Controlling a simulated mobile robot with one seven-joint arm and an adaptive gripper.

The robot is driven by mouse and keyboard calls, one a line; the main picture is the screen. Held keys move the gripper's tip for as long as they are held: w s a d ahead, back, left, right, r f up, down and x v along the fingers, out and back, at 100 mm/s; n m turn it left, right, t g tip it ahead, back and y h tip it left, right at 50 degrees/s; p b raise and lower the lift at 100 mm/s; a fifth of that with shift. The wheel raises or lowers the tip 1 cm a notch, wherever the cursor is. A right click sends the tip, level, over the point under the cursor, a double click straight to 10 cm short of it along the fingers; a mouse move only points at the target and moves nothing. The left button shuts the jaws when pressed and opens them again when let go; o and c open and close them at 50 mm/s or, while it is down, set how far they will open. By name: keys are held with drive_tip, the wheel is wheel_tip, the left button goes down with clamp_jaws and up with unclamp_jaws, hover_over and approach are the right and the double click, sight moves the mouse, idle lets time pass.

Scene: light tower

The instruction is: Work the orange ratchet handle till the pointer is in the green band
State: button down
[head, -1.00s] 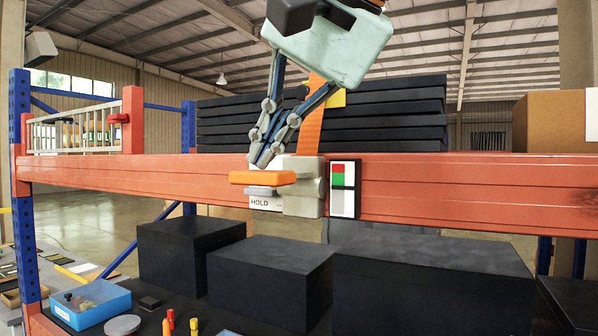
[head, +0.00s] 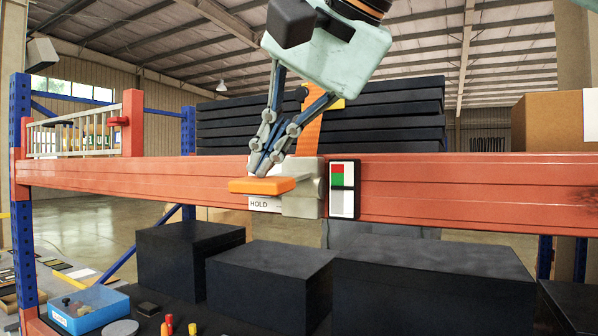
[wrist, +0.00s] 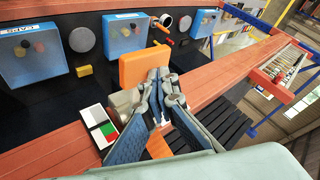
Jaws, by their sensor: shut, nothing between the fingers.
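The orange ratchet handle (head: 262,186) sticks out to the left of a grey ratchet housing (head: 302,200) on the red beam. It also shows in the wrist view (wrist: 143,68). My gripper (head: 262,170) is shut and empty, pointing down, with its fingertips at the top of the handle; they look to be touching it. In the wrist view the closed fingertips (wrist: 158,82) lie against the handle's edge. A gauge (head: 344,190) with red, green and white areas sits right of the housing.
An orange strap (head: 308,130) rises behind my fingers from the housing. A white label reading HOLD (head: 262,204) sits under the handle. Dark boxes (head: 270,275) and a blue bin (head: 90,308) stand below the beam. Space in front of the beam is clear.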

sight(268, 179)
drive_tip(key=shift+f+b, duration=1.35)
drive_tip(key=shift+f, duration=0.3)
idle(1.0)
idle(0.5)
drive_tip(key=shift+w+r+p, duration=0.1)
drive_tip(key=shift+r+p, duration=2.65)
drive_tip(key=shift+p, duration=0.1)
drive_tip(key=shift+r+p, duration=0.5)
drive_tip(key=shift+r, duration=2.05)
